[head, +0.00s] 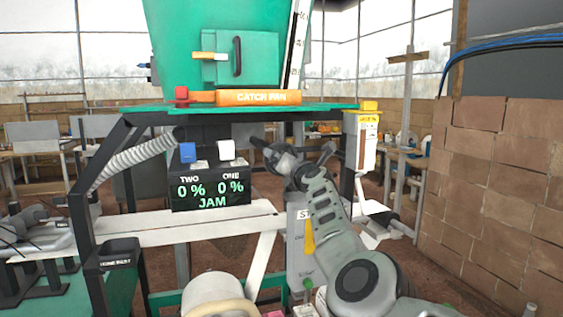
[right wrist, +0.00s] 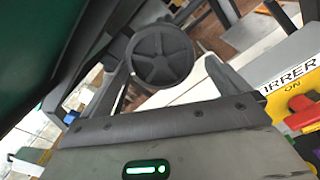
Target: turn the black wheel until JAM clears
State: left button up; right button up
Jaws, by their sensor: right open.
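The black wheel (right wrist: 163,57) shows its spoked face in the right wrist view. My right gripper (head: 287,152) is open, with one finger on each side of the wheel in the wrist view; I cannot tell whether either finger touches it. In the head view the wheel is hidden or cannot be told apart from the dark fingers. The black display (head: 211,190) reads TWO 0 %, ONE 0 % and JAM in green. My left gripper is not in view.
A yellow-labelled box with a red switch (right wrist: 303,117) is close on the right in the wrist view. A brick wall (head: 500,180) stands at right.

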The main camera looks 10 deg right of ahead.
jog(key=m, duration=1)
jog(key=shift+d, duration=0.1)
grip_shut()
dwell(0.3)
jog(key=n+b, duration=0.1)
jog(key=n, duration=2.4)
